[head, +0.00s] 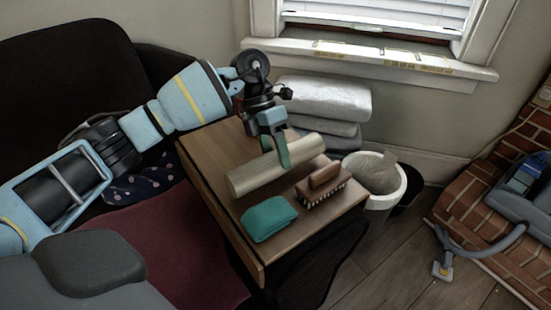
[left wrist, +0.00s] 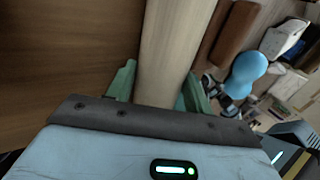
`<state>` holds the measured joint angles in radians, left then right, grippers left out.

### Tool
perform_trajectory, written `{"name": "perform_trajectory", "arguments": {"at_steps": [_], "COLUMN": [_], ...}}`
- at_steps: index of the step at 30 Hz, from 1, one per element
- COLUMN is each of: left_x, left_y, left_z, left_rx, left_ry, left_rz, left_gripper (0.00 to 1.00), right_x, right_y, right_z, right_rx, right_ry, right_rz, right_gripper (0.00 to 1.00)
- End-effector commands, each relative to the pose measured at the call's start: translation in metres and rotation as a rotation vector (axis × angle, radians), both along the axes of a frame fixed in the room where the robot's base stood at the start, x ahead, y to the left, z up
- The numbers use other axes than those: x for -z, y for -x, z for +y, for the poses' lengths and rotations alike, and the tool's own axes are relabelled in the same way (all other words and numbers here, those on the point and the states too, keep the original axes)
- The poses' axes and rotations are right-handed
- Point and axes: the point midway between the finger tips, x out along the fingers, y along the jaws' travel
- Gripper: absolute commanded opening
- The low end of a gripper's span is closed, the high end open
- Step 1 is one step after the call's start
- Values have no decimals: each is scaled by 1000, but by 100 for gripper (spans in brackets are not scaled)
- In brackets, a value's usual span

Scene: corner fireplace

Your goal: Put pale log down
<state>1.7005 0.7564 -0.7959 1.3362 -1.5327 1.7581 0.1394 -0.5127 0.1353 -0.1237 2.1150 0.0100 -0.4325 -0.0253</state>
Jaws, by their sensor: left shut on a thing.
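The pale log (head: 252,178) is a light wooden cylinder at the wooden table (head: 215,160), lying roughly level. My left gripper (head: 278,155) comes down on it from above and is shut on it, with its green fingers on either side. In the left wrist view the log (left wrist: 168,50) runs between the green fingers (left wrist: 155,92), with the wood tabletop (left wrist: 60,60) behind. I cannot tell whether the log touches the tabletop or is just above it. My right gripper is not in view.
A brown brush (head: 325,183) and a folded teal cloth (head: 268,219) lie on the table close to the log. A white bin (head: 383,200) stands beyond the table's right end. Stacked pale bundles (head: 325,100) are behind. The table's left part is bare.

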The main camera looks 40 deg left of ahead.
Motion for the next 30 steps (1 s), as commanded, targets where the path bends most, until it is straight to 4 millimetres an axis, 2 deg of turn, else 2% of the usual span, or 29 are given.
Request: {"name": "perform_trajectory", "arguments": {"at_steps": [1, 6, 12, 17, 23, 26, 30], "left_x": [-14, -47, -76, -86, -88, -90, -99], "left_y": [-1, -1, 0, 0, 0, 2, 12], "left_z": [0, 0, 0, 0, -1, -8, -28], "left_rx": [1, 1, 1, 1, 11, 71, 276], "left_ry": [2, 2, 3, 3, 2, 1, 0], "left_rz": [-8, -8, -4, -4, -3, -3, -5], "left_gripper": [8, 8, 8, 8, 8, 8, 8], "right_x": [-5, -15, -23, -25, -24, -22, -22], "right_y": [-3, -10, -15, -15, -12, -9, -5], "right_z": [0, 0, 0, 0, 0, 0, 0], "right_rx": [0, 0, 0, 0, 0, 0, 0], "right_ry": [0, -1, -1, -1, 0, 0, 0], "right_rz": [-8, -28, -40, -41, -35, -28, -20], "right_gripper": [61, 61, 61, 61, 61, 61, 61]}}
